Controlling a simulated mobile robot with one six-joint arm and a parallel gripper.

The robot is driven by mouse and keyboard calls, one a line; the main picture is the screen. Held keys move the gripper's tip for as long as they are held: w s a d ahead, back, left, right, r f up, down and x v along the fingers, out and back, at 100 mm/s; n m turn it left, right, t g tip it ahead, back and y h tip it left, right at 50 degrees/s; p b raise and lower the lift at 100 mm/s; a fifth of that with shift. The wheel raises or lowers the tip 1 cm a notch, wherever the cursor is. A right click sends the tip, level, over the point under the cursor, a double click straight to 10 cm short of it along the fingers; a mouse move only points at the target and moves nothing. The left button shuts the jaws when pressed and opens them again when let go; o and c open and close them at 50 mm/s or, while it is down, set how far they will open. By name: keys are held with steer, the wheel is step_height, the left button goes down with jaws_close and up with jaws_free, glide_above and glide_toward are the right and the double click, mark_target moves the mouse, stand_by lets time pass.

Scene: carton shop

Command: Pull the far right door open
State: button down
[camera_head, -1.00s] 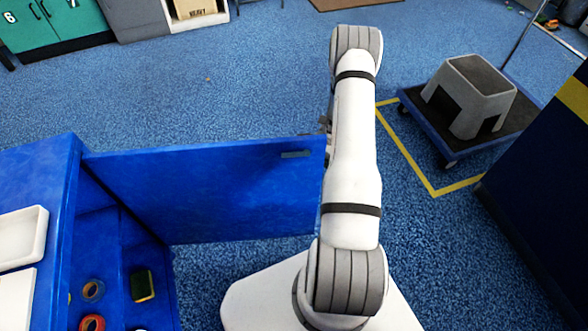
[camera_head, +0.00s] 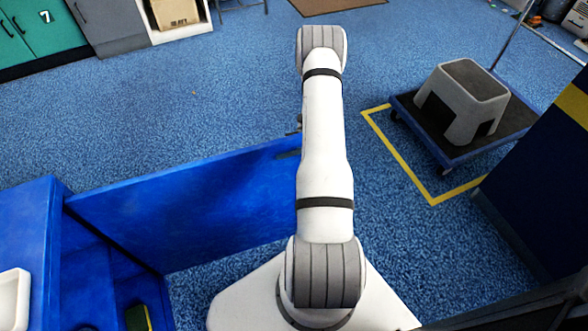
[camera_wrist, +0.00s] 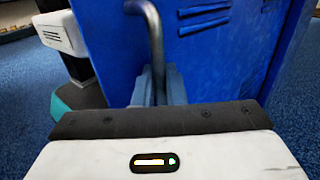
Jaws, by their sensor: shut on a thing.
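The blue door (camera_head: 190,205) stands swung out wide from the blue cabinet (camera_head: 25,215) at the left of the head view. Its free edge reaches behind my arm. The wrist view shows the door's blue face with slots (camera_wrist: 215,30) and a grey bent bar handle (camera_wrist: 152,30). My gripper (camera_wrist: 160,88) is shut on the lower part of this handle, one finger on each side. In the head view my arm hides most of the gripper and handle.
A grey step stool (camera_head: 463,95) stands on a blue dolly (camera_head: 400,108) beside yellow floor tape (camera_head: 405,160). A dark blue unit with a yellow stripe (camera_head: 572,104) is at the right. A white tray (camera_head: 12,298) lies on the cabinet. Floor beyond the door is clear.

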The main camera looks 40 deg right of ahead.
steer(key=shift+a, duration=0.1)
steer(key=c, duration=1.5)
jaws_free()
steer(key=p+v, duration=0.6)
steer(key=v, duration=0.1)
steer(key=shift+w+d+p, duration=0.2)
steer(key=shift+d+p, duration=0.1)
steer(key=shift+p, duration=0.1)
